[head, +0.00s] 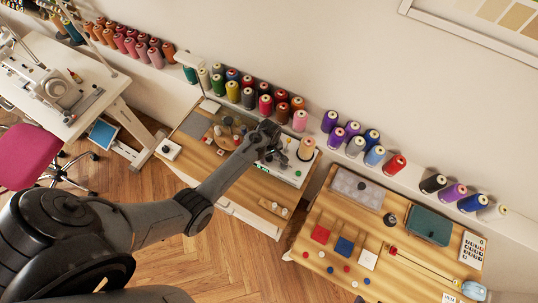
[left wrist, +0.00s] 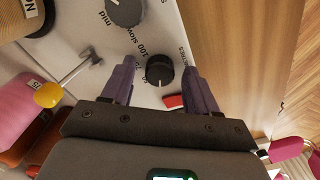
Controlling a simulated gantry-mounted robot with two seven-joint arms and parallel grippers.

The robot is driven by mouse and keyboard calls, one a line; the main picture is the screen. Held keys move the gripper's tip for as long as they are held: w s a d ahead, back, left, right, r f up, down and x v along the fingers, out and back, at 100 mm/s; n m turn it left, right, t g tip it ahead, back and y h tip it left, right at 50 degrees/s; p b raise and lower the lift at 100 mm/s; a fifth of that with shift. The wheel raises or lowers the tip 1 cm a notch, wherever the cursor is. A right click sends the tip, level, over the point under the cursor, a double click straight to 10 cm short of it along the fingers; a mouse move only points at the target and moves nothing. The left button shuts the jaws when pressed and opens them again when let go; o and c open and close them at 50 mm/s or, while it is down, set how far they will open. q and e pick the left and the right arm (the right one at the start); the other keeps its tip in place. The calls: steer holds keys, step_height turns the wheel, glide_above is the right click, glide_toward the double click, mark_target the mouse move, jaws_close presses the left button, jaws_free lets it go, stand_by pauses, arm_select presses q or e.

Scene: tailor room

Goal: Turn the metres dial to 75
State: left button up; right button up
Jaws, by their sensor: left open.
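The metres dial (left wrist: 160,72) is a small black knob on a white panel in the left wrist view, with "100" printed beside it and part of the word "metres" near it. A short pale mark shows at its lower edge. The fingers of my left gripper (left wrist: 159,78) are open, one on each side of the dial, with visible gaps. In the head view my left gripper (head: 270,148) is over the white machine (head: 288,176) at the back of the middle table; it hides the dial there. My right gripper is not in view.
A larger grey dial (left wrist: 124,11), marked "mid" and "slow", sits beside the metres dial. A red block (left wrist: 174,102) lies near the dial. Thread spools (head: 265,105) line the shelf behind.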

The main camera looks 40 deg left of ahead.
arm_select(q)
steer(key=c, duration=1)
steer(key=shift+c, duration=0.2)
steer(key=shift+r, duration=0.1)
steer(key=m+p, duration=0.2)
steer(key=m, duration=0.1)
steer(key=shift+r+m+p, duration=0.1)
steer(key=shift+m+p, duration=0.2)
steer(key=shift+p, duration=0.05)
steer(key=m+p, duration=0.2)
steer(key=m, duration=0.2)
steer(key=m+p, duration=0.1)
steer(key=m, duration=0.9)
steer(key=shift+f, duration=0.2)
